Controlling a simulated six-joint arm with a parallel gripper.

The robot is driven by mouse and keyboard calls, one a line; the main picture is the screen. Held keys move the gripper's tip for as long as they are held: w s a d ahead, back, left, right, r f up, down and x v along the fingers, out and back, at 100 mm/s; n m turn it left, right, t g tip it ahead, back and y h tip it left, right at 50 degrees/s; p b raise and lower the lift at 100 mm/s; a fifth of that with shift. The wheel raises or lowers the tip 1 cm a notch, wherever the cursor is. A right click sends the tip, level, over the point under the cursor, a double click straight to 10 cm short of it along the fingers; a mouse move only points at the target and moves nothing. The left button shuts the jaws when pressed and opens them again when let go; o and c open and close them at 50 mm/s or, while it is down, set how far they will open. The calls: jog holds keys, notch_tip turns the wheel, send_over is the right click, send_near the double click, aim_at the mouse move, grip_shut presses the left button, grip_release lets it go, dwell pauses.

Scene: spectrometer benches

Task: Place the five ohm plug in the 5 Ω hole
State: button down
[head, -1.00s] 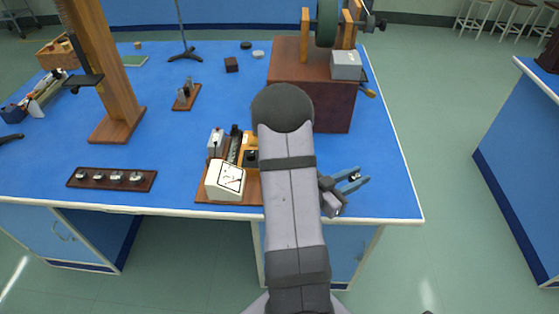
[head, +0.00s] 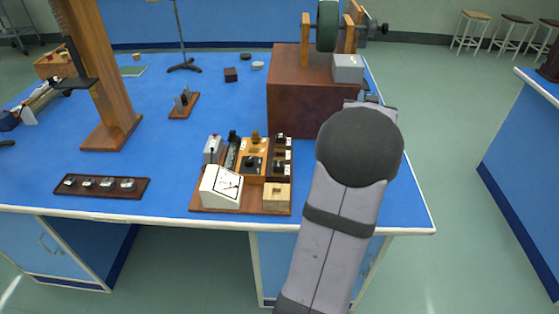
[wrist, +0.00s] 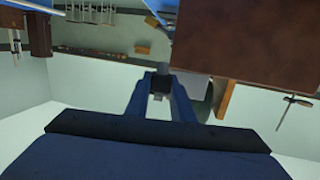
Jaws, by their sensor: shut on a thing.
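My gripper (wrist: 161,84) shows in the wrist view, its two blue fingers closing on a small dark piece with a greyish end (wrist: 160,69). This is probably the five ohm plug, but no marking on it can be read. In the head view my arm hides the gripper and what it holds. The wooden base board (head: 228,210) near the bench's front edge carries a white slanted meter (head: 221,186), a resistance box with black knobs (head: 253,165) and a pale wooden block (head: 277,194). The 5 Ω hole and its label cannot be made out.
A large brown box (head: 300,98) stands behind the board, with a grey box (head: 348,68) and a green wheel (head: 327,27) on it. A dark strip with several round knobs (head: 107,186) lies at left. A wooden post (head: 110,70) stands behind it. Blue bench between is clear.

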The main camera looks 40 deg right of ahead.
jog(key=w+a+r+n+t+y, duration=0.4)
jog(key=w+n+t+y, duration=0.1)
jog(key=w, duration=0.3)
jog(key=n+t+y, duration=0.1)
jog(key=n+y, duration=1)
jog(key=y, duration=0.4)
send_over(279, 150)
jog(key=s+a, duration=0.2)
notch_tip(279, 150, down, 9)
jog(key=shift+w+d+f, duration=0.1)
jog(key=shift+d+f, duration=0.05)
jog(key=shift+f, duration=2.4)
jog(key=shift+w+d+f, duration=0.1)
jog(key=shift+d+f, duration=0.05)
jog(key=shift+f, duration=2.4)
jog(key=shift+f, duration=0.2)
jog(key=c, duration=1.8)
grip_release()
